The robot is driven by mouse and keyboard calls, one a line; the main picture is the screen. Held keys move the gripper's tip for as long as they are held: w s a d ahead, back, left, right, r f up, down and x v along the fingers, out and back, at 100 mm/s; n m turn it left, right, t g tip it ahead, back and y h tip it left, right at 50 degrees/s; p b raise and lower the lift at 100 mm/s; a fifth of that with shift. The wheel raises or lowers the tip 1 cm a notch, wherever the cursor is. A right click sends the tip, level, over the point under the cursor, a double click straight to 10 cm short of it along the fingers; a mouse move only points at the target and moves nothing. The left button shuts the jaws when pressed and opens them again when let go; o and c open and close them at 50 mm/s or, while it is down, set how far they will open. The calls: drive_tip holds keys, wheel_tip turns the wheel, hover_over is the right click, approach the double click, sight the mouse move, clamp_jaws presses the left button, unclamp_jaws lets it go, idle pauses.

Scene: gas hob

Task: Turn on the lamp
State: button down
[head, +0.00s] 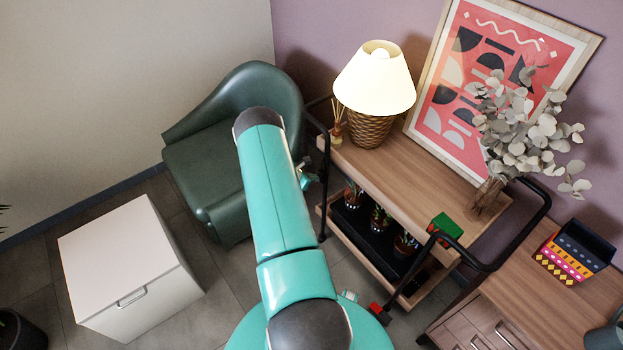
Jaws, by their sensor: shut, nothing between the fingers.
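The lamp (372,90) stands at the back left of a wooden trolley, with a cream cone shade and a woven brown base. Its shade is bright and a pale bulb shows through the top opening; it looks lit. My teal arm rises through the middle of the view and hides much of what lies behind it. A small part of my gripper (306,173) shows just right of the arm, below and left of the lamp, apart from it. It is shut and empty; its fingertips are hard to make out. No switch can be made out.
The trolley (440,185) has black rails, a reed diffuser, a vase of leaves (490,190) and small pots below. A green armchair (215,150) stands left of it, a white cabinet (125,260) at left. A framed picture (490,80) leans behind.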

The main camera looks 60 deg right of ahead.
drive_tip(key=shift+r, duration=0.15)
drive_tip(key=shift+r, duration=0.7)
drive_tip(key=v, duration=1.3)
drive_tip(key=shift+d+r, duration=0.15)
drive_tip(key=shift+r, duration=0.15)
drive_tip(key=shift+s, duration=0.1)
